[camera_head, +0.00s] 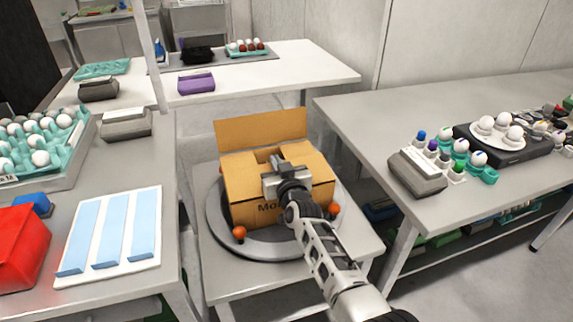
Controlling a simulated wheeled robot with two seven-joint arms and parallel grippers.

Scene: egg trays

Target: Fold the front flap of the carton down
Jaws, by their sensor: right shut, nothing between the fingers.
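The brown cardboard carton (242,192) stands on a grey round turntable (219,222) in the middle of the head view. Its back flap (262,128) stands up, leaning away. Side flaps seem folded inward over the top, with a dark gap at the back. My right gripper (275,165) is shut and empty over the carton's top, near the middle. It and my wrist hide part of the top and front, so I cannot tell clearly how the front flap lies. My left gripper is not in view.
Orange balls (239,233) sit at the turntable's front rim. A left table (150,170) holds an egg tray (75,150), a red bin (18,250) and a board with blue strips (90,215). A right table (370,120) holds eggs and a grey box (418,172).

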